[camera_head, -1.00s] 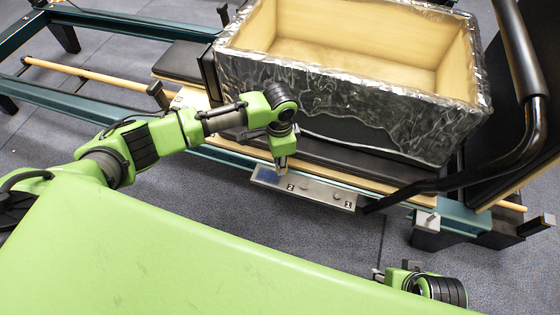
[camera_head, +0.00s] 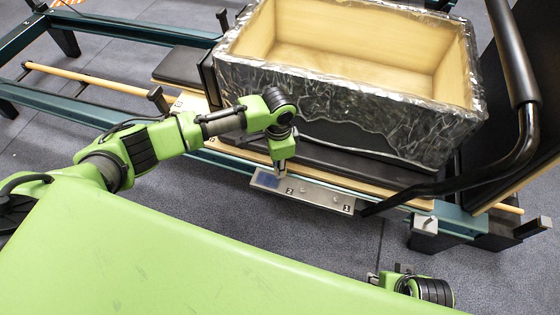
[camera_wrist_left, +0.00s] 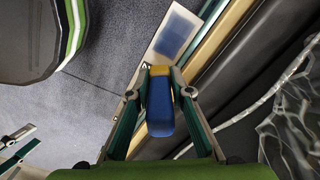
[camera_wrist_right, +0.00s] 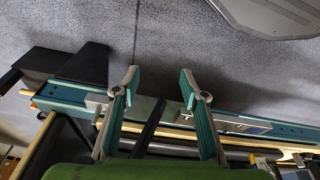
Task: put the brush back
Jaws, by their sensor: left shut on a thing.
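My left gripper (camera_wrist_left: 160,82) is shut on the brush (camera_wrist_left: 160,108), which shows a blue body and a yellow band between the fingers. In the head view, the left gripper (camera_head: 280,167) points down at the left part of a silver metal strip (camera_head: 318,197) marked 2 and 1, on the machine's near rail. A blue patch (camera_head: 268,180) lies on the strip's left end. It also shows in the left wrist view (camera_wrist_left: 178,34), just beyond the brush. I cannot tell whether the brush touches the strip. My right gripper (camera_wrist_right: 160,85) is open and empty.
A foil-covered box (camera_head: 350,110) with a wooden inside stands on the reformer carriage behind the strip. A black curved bar (camera_head: 525,150) rises at the right, beside a black upright board. Grey floor (camera_head: 300,235) lies open in front of the rail.

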